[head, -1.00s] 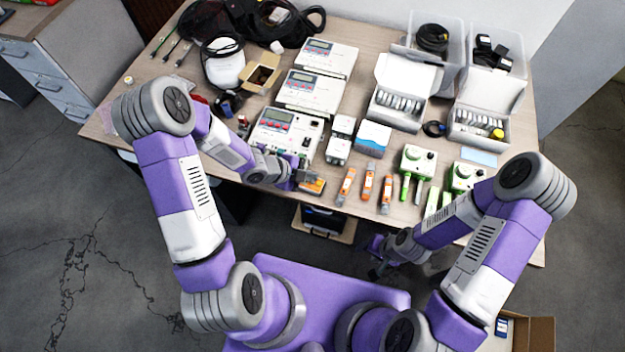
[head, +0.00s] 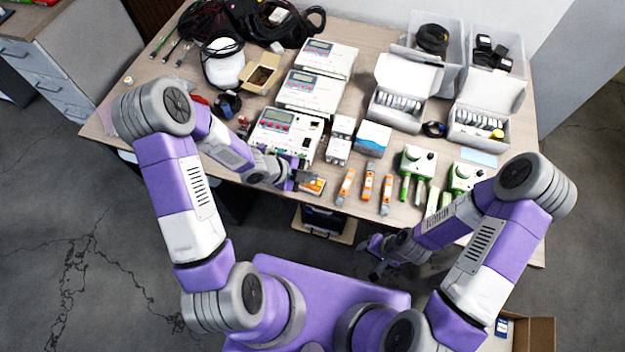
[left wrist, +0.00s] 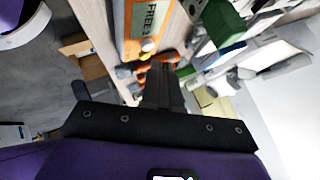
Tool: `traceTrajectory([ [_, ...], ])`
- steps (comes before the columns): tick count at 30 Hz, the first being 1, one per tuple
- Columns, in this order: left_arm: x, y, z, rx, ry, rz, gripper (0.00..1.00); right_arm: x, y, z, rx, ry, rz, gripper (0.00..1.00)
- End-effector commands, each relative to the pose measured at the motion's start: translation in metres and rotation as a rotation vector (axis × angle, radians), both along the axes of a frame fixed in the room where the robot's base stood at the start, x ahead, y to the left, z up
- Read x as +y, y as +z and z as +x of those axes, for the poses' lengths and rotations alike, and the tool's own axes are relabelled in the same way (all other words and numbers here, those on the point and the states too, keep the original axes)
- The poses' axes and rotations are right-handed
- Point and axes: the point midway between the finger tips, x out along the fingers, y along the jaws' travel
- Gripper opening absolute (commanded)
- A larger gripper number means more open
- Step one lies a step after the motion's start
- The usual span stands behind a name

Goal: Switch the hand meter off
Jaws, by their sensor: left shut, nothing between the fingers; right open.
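The hand meter (head: 316,188), orange with a pale face, lies at the front edge of the table in the head view. In the left wrist view the hand meter (left wrist: 129,38) shows a lit display (left wrist: 151,18) with the letters "FREE", and a small pale round button (left wrist: 148,45) near its end. My left gripper (head: 307,176) is shut and empty, right beside the meter; its fingertips (left wrist: 163,66) are close to the button end. I cannot tell whether they touch it. My right gripper (head: 374,262) is open and empty, low in front of the table.
Several orange-and-grey devices (head: 367,187) lie right of the meter. A white instrument (head: 285,135) stands behind my left gripper. Green-handled tools with white boxes (head: 417,162) are further right. An open cardboard box (head: 530,330) is on the floor at right.

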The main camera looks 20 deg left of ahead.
Motion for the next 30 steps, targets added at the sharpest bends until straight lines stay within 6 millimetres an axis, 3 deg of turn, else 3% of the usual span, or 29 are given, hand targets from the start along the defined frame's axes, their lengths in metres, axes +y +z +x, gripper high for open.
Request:
traceTrajectory([
  [30,0.0,-0.0085,0.0,0.0,0.0,0.0,0.0,0.0,-0.0083,0.0,0.0,0.0,0.0,0.49],
])
